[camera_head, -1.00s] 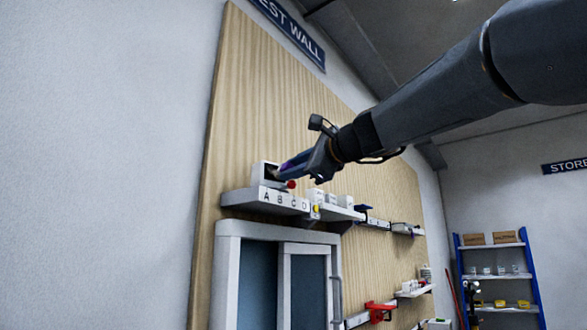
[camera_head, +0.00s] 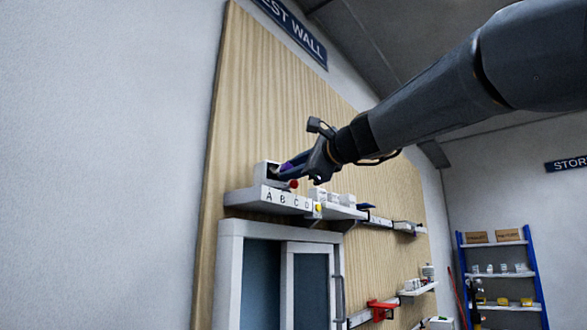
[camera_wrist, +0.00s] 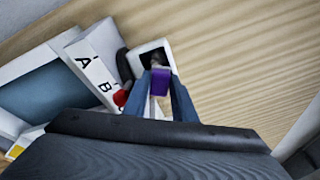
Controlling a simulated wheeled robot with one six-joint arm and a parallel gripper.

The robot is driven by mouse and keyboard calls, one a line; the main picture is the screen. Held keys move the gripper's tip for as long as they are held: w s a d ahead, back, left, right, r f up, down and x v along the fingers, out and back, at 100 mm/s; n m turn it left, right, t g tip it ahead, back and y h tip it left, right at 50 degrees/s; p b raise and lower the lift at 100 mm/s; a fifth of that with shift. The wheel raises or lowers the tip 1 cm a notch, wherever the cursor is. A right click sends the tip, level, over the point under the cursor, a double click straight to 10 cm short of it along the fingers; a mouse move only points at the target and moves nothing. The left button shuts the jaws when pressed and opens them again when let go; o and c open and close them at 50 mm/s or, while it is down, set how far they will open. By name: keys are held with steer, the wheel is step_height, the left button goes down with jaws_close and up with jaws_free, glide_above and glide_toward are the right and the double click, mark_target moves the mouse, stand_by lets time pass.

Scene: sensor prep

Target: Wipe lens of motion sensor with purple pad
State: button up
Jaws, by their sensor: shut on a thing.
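My gripper (camera_head: 284,170) is shut on the purple pad (camera_wrist: 160,83), which shows between its blue fingers in the wrist view. The pad also shows as a small purple patch in the head view (camera_head: 287,166). The pad and fingertips are at the open face of a white box-shaped housing (camera_head: 261,175) on the shelf above label A. The housing also shows in the wrist view (camera_wrist: 144,48). A dark rounded part (camera_wrist: 157,60) is inside it, just beyond the pad; it may be the motion sensor's lens. I cannot tell whether the pad touches it.
The white shelf (camera_head: 240,197) carries letter labels and a red knob (camera_head: 293,184) close below my fingers. Small white boxes (camera_head: 318,194) stand to the right. A wooden wall panel (camera_head: 245,90) is behind. A cabinet (camera_head: 231,275) is below. A blue rack (camera_head: 461,275) stands far right.

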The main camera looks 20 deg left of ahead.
steer(key=shift+w+a, duration=0.15)
steer(key=shift+a, duration=0.05)
steer(key=shift+s+a, duration=0.35)
steer(key=shift+s, duration=0.2)
steer(key=shift+s+a, duration=0.3)
steer(key=shift+s, duration=0.2)
steer(key=shift+w, duration=0.15)
steer(key=shift+a, duration=0.1)
steer(key=shift+w+d, duration=0.75)
steer(key=shift+w, duration=0.2)
stand_by(0.9)
